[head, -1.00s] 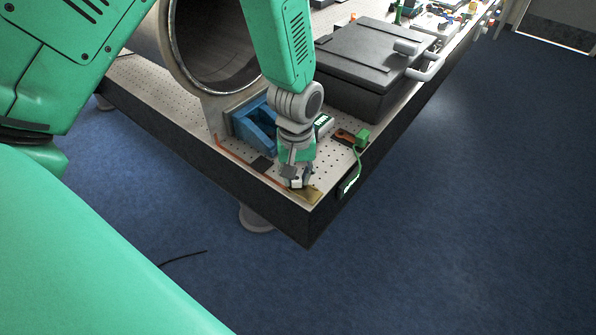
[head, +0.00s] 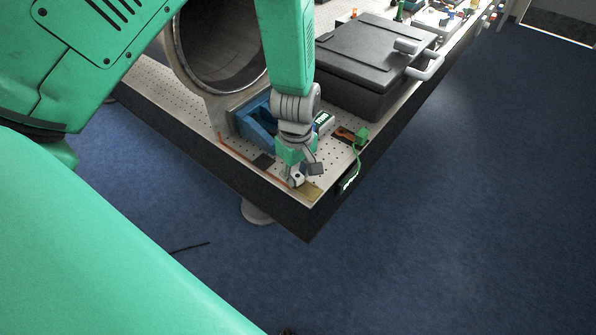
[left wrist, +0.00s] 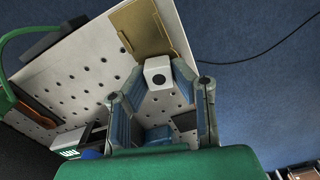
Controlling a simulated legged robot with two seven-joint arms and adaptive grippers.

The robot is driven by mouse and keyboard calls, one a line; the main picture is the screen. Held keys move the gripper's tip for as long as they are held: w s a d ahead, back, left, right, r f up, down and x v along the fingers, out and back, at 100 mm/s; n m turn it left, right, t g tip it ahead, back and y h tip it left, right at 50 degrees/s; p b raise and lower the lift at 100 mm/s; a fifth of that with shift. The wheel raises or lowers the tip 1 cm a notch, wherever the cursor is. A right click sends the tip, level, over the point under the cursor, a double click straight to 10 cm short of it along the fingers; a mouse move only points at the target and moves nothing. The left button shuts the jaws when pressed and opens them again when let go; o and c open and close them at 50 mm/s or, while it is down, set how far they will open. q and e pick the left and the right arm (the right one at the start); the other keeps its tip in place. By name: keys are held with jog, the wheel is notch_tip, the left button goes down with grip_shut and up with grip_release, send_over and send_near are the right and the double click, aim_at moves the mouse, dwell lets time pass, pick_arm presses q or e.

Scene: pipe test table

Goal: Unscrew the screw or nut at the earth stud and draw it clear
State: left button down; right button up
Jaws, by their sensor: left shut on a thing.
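My left gripper (head: 299,177) points down at the table's near corner, and its fingers close around a small white block (head: 298,179). In the left wrist view the block (left wrist: 158,74) shows a dark round mark on its face and sits between the fingertips (left wrist: 160,90). A brass plate (head: 313,191) lies beside the block at the table corner, and it shows behind the block in the left wrist view (left wrist: 157,30). I cannot make out a stud or thread; the block and fingers hide what lies under them. My right gripper is in neither view.
The perforated table (head: 160,90) carries a large pipe (head: 215,50), a blue bracket (head: 254,122) and a black case (head: 360,65). A green connector (head: 361,136) with a green cable is near the right edge. Open floor lies beyond the corner.

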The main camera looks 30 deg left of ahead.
pick_arm(q)
jog(key=n+p, duration=0.1)
jog(key=n, duration=0.1)
jog(key=n+p, duration=0.1)
jog(key=shift+s+n, duration=0.4)
jog(key=shift+n+p, duration=0.3)
jog(key=shift+n, duration=0.2)
jog(key=shift+f, duration=0.1)
jog(key=shift+n, duration=0.3)
jog(key=shift+d+n+p, duration=0.1)
jog(key=shift+n+p, duration=0.3)
jog(key=shift+n, duration=0.1)
jog(key=n, duration=0.3)
jog(key=shift+n, duration=0.4)
